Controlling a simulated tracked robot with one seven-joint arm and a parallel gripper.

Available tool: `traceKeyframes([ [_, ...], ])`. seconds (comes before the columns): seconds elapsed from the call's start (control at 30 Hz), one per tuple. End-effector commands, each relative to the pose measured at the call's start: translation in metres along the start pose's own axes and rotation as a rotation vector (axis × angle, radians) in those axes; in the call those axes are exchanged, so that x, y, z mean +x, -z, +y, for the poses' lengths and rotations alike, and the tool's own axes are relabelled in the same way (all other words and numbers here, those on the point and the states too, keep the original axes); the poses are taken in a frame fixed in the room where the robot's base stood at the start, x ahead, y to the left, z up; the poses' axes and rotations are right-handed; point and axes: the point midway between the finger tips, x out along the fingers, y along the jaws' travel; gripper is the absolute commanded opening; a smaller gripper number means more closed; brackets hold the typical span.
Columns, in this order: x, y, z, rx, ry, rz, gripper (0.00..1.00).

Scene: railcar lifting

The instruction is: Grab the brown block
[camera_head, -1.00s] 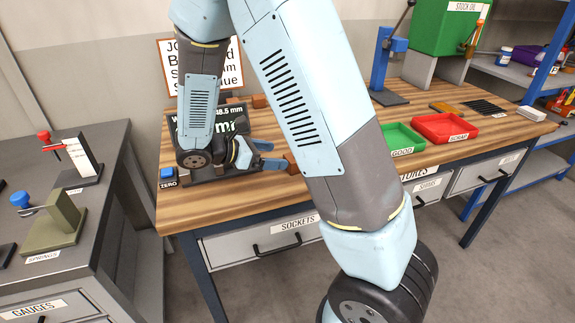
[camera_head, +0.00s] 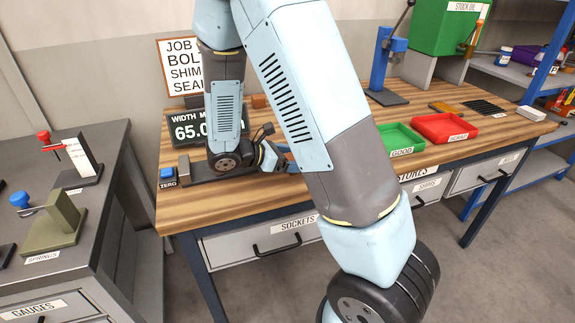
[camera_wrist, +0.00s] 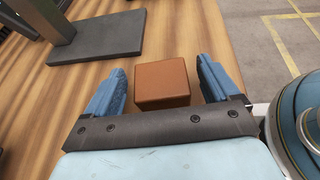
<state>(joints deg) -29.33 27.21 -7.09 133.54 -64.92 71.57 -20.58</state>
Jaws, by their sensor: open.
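The brown block (camera_wrist: 162,84) sits on the wooden bench top in the wrist view. It lies between the two blue fingers of my gripper (camera_wrist: 160,70), with a gap on each side. The fingers are open and hold nothing. In the head view, my gripper (camera_head: 287,157) is low over the bench, partly behind my upper arm.
A width display (camera_head: 187,128) and a blue ZERO button (camera_head: 167,174) stand left on the bench. Another brown piece (camera_head: 259,101) lies behind. Green (camera_head: 397,138) and red (camera_head: 445,127) trays and a blue press (camera_head: 386,70) stand right.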

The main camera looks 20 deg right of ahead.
Motion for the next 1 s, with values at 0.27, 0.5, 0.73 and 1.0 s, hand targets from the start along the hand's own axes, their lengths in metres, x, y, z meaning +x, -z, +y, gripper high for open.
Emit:
traceKeyframes([
  [0.27, -0.0004, 0.0, -0.0001, 0.0, 0.0, 0.0, 0.63],
  [0.5, -0.0005, 0.0, -0.0001, 0.0, 0.0, 0.0, 0.4],
  [0.73, -0.0006, -0.0001, -0.0001, 0.0, 0.0, 0.0, 0.28],
  [1.0, -0.0029, -0.0058, 0.0001, 0.003, 0.0, 0.0, 0.28],
])
